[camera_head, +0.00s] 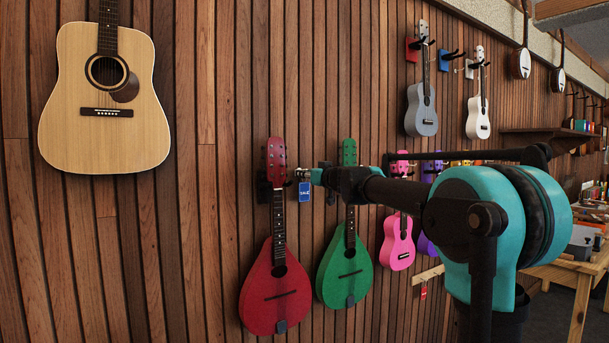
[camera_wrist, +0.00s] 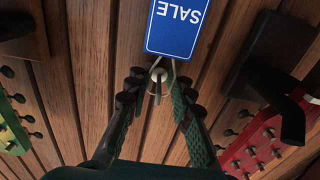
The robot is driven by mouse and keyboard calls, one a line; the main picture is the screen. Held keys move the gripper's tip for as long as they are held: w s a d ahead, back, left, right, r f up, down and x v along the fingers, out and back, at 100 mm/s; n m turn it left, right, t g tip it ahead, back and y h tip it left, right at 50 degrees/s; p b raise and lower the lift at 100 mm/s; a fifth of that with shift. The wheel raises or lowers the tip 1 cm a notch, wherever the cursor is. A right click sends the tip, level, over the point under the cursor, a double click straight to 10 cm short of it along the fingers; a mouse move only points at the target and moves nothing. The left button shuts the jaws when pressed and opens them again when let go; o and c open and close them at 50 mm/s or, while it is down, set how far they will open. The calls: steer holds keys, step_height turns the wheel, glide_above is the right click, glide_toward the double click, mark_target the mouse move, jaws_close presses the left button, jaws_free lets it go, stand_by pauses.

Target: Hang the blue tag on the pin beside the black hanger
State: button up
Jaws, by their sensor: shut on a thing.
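The blue tag (camera_wrist: 178,26), with white "SALE" lettering, shows upside down at the top of the wrist view. It also shows in the head view (camera_head: 305,190), hanging below my gripper (camera_head: 303,173) close to the wall. My gripper (camera_wrist: 158,80) is shut on the tag by its thin loop. A small pale metal pin (camera_wrist: 156,74) shows between the fingertips, right by the loop. I cannot tell whether the loop is around the pin. The black hanger (camera_wrist: 262,72) is to the right in the wrist view, holding the red mandolin (camera_wrist: 258,140).
The red mandolin (camera_head: 277,287) and green mandolin (camera_head: 345,268) hang on either side of the tag. Another black hanger (camera_wrist: 18,38) is at the left of the wrist view. A pink ukulele (camera_head: 399,242) hangs behind my arm. Bare wall slats lie left of the red mandolin.

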steer(key=o, duration=0.9)
steer(key=shift+s+d, duration=0.1)
steer(key=v, duration=1.1)
steer(key=s+d+f+g+h, duration=0.15)
steer(key=s+f, duration=0.35)
steer(key=f, duration=0.5)
steer(key=s+f+g, duration=0.3)
steer(key=s+f, duration=0.2)
steer(key=f, duration=0.5)
steer(key=s+d+f+g+h, duration=0.15)
steer(key=s+f, duration=0.35)
steer(key=f, duration=0.5)
steer(key=s+d+f+m+g+h, duration=0.1)
steer(key=s+d+f+m+h, duration=0.1)
steer(key=s+d+f, duration=0.2)
steer(key=s+d+f+m+g+h, duration=0.2)
steer(key=s+d+f, duration=0.3)
steer(key=s+f, duration=0.5)
steer(key=s+d+f+m+g+h, duration=0.1)
steer(key=s+d+f+m+h, duration=0.1)
steer(key=s+d+f, duration=0.3)
steer(key=shift+s+d+f+m+g+h, duration=0.15)
steer(key=shift+s+f, duration=0.2)
steer(key=shift+f, duration=0.35)
steer(key=shift+s+f+m+g+h, duration=0.1)
steer(key=shift+s+f+h, duration=0.2)
steer(key=shift+f, duration=0.4)
steer(key=shift+s+d+f+m+g+h, duration=0.15)
steer(key=shift+s+f, duration=0.25)
steer(key=shift+f, duration=0.3)
